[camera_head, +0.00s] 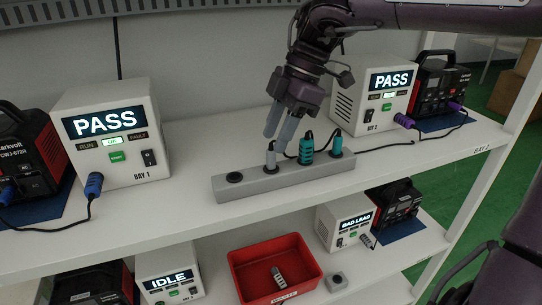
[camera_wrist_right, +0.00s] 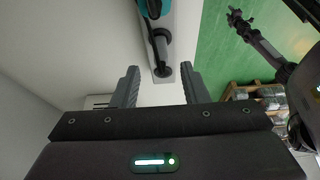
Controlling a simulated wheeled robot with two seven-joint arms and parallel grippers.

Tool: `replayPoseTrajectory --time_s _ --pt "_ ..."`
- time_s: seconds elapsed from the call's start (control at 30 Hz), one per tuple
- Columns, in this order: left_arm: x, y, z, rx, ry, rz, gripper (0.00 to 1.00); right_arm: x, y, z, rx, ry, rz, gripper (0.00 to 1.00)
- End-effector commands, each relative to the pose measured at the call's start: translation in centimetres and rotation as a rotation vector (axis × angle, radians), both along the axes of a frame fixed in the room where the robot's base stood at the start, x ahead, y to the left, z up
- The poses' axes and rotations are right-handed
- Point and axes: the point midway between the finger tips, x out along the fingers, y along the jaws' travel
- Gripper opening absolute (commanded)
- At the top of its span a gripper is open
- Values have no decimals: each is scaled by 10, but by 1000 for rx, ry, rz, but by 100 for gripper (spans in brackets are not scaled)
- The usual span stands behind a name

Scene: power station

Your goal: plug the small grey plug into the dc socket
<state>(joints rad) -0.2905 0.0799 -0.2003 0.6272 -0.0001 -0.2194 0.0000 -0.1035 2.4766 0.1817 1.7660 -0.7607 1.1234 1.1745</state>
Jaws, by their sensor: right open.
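A small grey plug (camera_head: 270,159) stands upright in the grey socket strip (camera_head: 290,184) on the upper shelf. It seems to show in the right wrist view (camera_wrist_right: 160,36), dark and partly unclear. My right gripper (camera_head: 280,132) points down, its two fingers apart just above and beside this plug; it holds nothing visible. In the wrist view its fingers (camera_wrist_right: 162,84) spread near the strip's end. An empty round socket (camera_head: 235,177) lies at the strip's left end. I cannot tell which opening is the dc socket. My left gripper is not seen.
A large teal plug (camera_head: 306,151) and a smaller teal-topped plug (camera_head: 336,146) stand in the strip. The bay 1 tester (camera_head: 110,130) and bay 2 tester (camera_head: 375,95) read PASS. Below, a red tray (camera_head: 240,268) holds another grey plug (camera_head: 278,278). Shelf front is clear.

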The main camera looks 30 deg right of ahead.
Motion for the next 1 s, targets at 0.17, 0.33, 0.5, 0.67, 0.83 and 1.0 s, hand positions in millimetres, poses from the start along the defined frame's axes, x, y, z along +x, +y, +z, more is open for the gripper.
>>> replayPoseTrajectory --time_s 0.17,0.33,0.5,0.67,0.83,1.0 --pt "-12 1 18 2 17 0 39 -1 10 -24 3 6 3 40" --pt "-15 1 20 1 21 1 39 0 15 -38 2 1 1 40" --pt "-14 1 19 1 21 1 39 1 15 -40 2 0 0 40" --pt "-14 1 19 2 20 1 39 1 15 -39 2 0 0 40" --pt "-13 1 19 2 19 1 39 1 15 -39 2 0 0 19" --pt "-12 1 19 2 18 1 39 1 15 -39 1 0 0 0"
